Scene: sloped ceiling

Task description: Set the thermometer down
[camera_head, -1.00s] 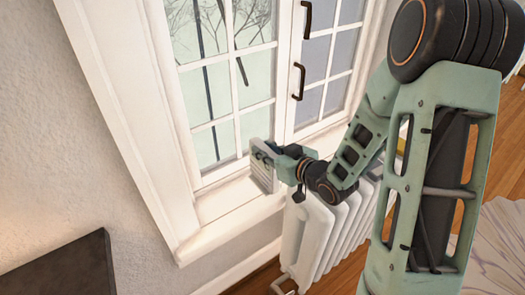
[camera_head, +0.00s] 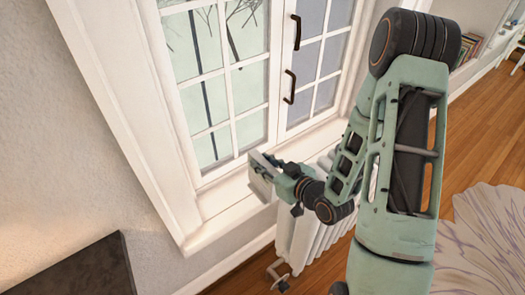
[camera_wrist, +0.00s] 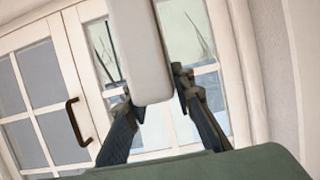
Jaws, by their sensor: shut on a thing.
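The thermometer (camera_head: 261,182) is a flat, pale, slab-like thing with its broad side roughly upright and a little tilted. My gripper (camera_head: 276,166) is shut on it, over the right part of the white window sill (camera_head: 222,217). Whether its lower edge touches the sill cannot be told. In the wrist view the thermometer (camera_wrist: 149,50) is a plain white slab between the two dark fingers of my gripper (camera_wrist: 156,92). Its other face is hidden there.
A window with dark handles (camera_head: 290,86) rises right behind the sill. A white radiator (camera_head: 300,232) stands below, partly hidden by my arm. The sill's left part is bare. A dark flat surface (camera_head: 75,272) is at lower left.

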